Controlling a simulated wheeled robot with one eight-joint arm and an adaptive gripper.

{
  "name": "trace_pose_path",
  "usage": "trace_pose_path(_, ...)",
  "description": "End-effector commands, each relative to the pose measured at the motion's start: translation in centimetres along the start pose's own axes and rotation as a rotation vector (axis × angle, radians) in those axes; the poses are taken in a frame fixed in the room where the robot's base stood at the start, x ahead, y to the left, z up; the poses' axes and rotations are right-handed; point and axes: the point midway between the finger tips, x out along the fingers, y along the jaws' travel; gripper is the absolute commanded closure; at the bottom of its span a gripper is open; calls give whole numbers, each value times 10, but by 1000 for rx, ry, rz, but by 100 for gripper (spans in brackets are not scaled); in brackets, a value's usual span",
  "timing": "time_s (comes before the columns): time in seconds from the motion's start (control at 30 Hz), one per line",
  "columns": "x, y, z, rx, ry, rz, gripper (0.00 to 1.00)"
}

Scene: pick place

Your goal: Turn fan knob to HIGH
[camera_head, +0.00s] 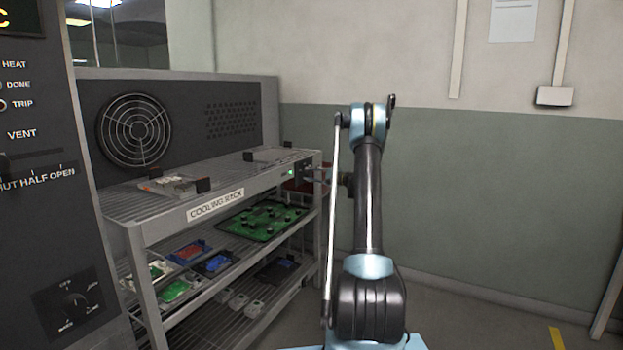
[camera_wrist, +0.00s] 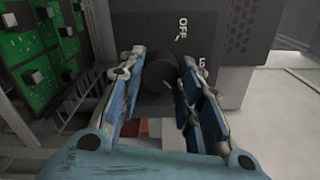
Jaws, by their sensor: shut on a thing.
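The fan knob (camera_wrist: 160,74) is a dark round knob on a dark panel (camera_wrist: 140,25) in the wrist view. The panel shows the word OFF above the knob and part of a light mark to its right; no HIGH label is readable. My gripper (camera_wrist: 163,80) has its two blue fingers on either side of the knob, shut on it. In the head view my gripper (camera_head: 322,176) is at the small dark control box (camera_head: 304,172) with a green light, at the rack's right end. The knob itself is hidden there, and its pointer cannot be made out.
The cooling rack (camera_head: 215,207) holds circuit boards, including a large green one (camera_head: 262,220). A round fan grille (camera_head: 135,130) is in the panel behind it. Another knob (camera_head: 76,300) is on the dark cabinet at left. Floor at right is clear.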

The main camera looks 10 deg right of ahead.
Motion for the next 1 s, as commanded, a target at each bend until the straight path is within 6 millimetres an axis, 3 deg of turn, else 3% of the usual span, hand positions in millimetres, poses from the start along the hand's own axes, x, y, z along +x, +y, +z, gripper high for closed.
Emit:
trace_pose_path(0.4, 0, 1, -2, 232, 4, 2, 92)
trace_pose_path(1.0, 0, 1, -1, 284, 2, 2, 92)
